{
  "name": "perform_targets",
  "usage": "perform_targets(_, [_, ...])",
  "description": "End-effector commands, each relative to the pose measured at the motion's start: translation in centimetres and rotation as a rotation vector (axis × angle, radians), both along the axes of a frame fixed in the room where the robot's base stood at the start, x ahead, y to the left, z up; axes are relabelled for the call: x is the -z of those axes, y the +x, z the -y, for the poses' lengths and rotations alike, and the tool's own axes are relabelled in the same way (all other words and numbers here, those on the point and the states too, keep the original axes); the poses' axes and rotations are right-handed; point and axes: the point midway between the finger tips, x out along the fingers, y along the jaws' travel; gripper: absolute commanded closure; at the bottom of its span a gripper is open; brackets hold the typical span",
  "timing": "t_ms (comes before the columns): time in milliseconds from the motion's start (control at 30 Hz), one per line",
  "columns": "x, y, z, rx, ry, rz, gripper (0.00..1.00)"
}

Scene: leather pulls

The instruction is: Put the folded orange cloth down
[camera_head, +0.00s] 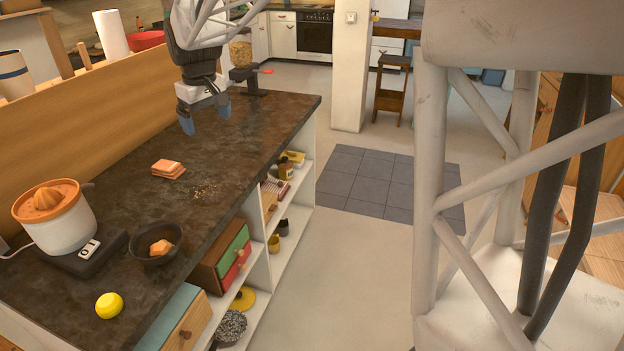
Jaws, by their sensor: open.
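The folded orange cloth (168,169) lies on the dark counter (135,215), left of a scatter of crumbs. It looks like a small stack of orange layers with pale edges. My gripper (207,122) hangs above the counter, up and to the right of the cloth in the picture. Its two blue-grey fingers are apart with nothing between them. The cloth and the gripper are clearly apart.
A citrus juicer (57,217), a black bowl (155,243) with an orange piece and a yellow lemon (109,305) stand at the near end. Crumbs (204,191) lie near the front edge. A grain dispenser (241,60) stands at the far end. Open shelves (262,262) sit below.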

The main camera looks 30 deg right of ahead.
Motion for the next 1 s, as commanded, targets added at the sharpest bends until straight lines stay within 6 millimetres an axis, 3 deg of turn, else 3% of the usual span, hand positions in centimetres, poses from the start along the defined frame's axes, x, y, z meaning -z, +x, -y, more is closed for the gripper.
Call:
perform_targets(33, [-0.4, -1.6, 0.5, 0.014, 0.001, 0.007, 0.06])
perform_targets(467, [-0.7, -13.7, 3.6, 0.146, 0.017, 0.042, 0.06])
perform_targets(1000, [2.4, -28.8, 6.4, 0.312, 0.038, 0.089, 0.06])
